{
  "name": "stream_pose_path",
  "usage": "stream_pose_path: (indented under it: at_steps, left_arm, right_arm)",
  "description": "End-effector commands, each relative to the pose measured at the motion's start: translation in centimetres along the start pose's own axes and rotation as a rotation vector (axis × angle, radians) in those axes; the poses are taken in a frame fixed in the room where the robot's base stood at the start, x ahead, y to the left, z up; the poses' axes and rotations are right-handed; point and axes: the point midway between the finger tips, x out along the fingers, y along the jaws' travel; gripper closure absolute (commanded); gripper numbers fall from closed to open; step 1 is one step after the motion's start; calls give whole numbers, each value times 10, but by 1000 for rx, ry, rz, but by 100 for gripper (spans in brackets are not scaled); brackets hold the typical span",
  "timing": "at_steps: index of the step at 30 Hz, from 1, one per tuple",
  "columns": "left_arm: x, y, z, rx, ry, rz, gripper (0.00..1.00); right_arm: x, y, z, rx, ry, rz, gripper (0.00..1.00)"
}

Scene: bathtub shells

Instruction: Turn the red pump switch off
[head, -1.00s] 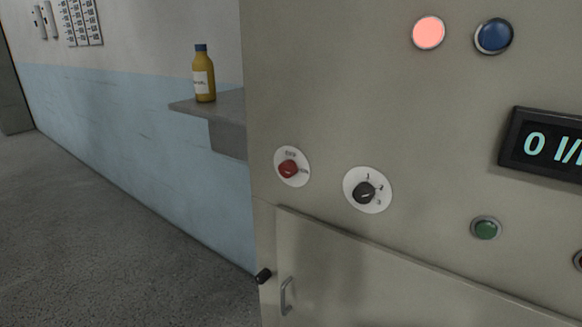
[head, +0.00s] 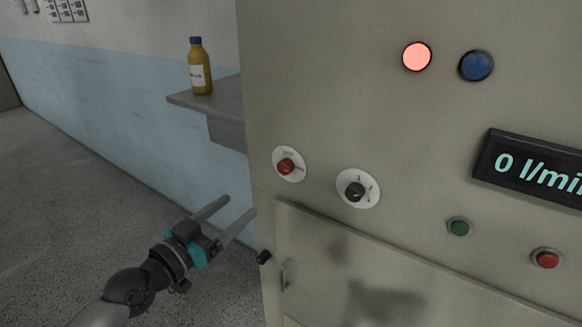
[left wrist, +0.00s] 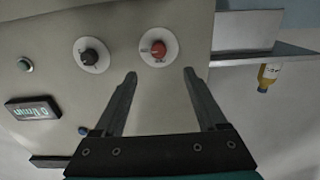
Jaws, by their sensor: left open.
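The red pump switch (head: 286,166) is a red knob on a round white plate at the left edge of the grey cabinet front. It also shows in the left wrist view (left wrist: 158,49), just beyond the fingertips and near the middle. My left gripper (head: 238,211) is open and empty, below and left of the switch in the head view and apart from it. Its two fingers (left wrist: 160,75) show spread in the left wrist view. The small lettering on the switch plate is too small to read. My right gripper is in neither view.
A black selector knob (head: 355,191) sits right of the switch. A lit red lamp (head: 417,56), blue button (head: 476,66), green button (head: 459,227), red button (head: 546,258) and display (head: 530,170) are on the panel. A bottle (head: 200,68) stands on a side shelf (head: 222,105).

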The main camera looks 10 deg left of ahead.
Motion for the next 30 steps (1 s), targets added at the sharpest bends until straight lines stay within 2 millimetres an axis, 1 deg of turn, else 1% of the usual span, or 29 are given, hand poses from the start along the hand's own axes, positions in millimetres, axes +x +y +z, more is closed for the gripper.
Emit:
stream_pose_path:
  at_steps: [1, 2, 5, 8, 21, 30]
  left_arm:
    - [0, 2, -6, 2, 9, 6, 26]
    - [1, 2, -8, 2, 12, 8, 26]
    - [6, 2, -8, 1, 15, 7, 26]
    - [15, 2, -9, 1, 15, 6, 26]
    - [77, 3, -9, -1, 14, 7, 26]
    - [122, 3, -9, -1, 13, 7, 26]
  right_arm:
    - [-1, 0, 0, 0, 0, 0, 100]
    - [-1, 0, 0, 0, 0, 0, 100]
    - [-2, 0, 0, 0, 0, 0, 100]
    - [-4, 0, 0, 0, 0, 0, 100]
    - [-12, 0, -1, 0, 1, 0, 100]
    - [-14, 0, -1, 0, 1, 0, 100]
